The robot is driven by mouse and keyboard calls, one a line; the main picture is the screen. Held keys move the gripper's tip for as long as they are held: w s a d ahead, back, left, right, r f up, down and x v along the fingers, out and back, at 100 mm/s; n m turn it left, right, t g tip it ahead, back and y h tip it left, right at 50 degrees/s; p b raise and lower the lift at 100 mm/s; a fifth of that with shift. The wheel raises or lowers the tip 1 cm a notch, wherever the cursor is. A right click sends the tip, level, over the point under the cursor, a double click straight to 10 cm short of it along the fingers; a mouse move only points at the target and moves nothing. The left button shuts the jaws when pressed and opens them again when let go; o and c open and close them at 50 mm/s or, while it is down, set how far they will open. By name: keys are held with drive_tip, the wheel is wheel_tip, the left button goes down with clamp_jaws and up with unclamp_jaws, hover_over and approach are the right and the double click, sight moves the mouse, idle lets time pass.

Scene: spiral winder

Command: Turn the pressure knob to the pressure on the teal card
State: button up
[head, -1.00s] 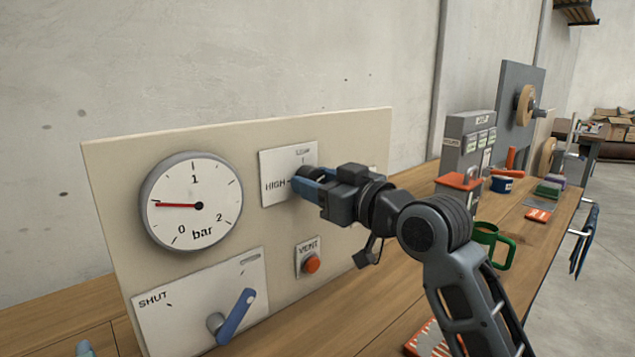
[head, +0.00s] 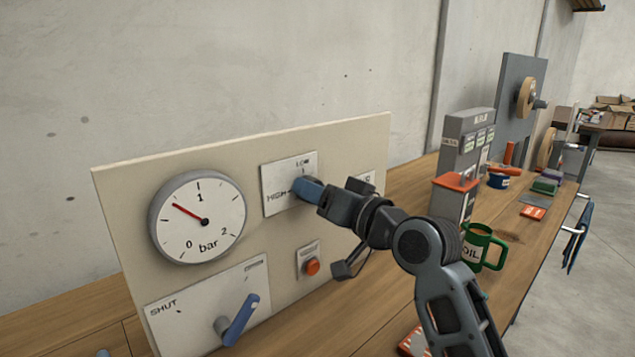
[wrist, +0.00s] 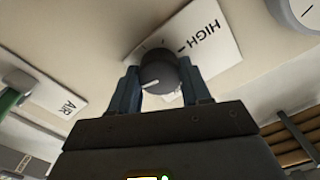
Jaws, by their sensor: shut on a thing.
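My gripper (head: 308,189) is shut on the dark round pressure knob (wrist: 158,71), with one blue finger on each side in the wrist view. In the head view the fingers mostly hide the knob. Its plate (head: 281,192) reads LOW at top and HIGH at left; the HIGH label (wrist: 204,37) also shows in the wrist view. The round bar gauge (head: 215,237) is left of the plate. Its red needle (head: 186,211) points up and left, between 0 and 1 and nearer 1. I cannot make out a teal card in either view.
Below on the panel (head: 125,205) are a blue lever (head: 241,320) on the SHUT plate and an orange VENT button (head: 312,267). A green OIL mug (head: 483,247) stands on the bench right of my arm. A grey box (head: 466,145) stands behind it.

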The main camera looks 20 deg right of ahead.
drive_tip(key=shift+m+p, duration=0.4)
drive_tip(key=shift+m, duration=0.2)
drive_tip(key=o, duration=1.1)
drive_tip(key=shift+c, duration=0.2)
drive_tip(key=b+v, duration=0.1)
drive_tip(key=v, duration=0.6)
drive_tip(key=shift+s+d, duration=0.15)
drive_tip(key=shift+s, duration=0.2)
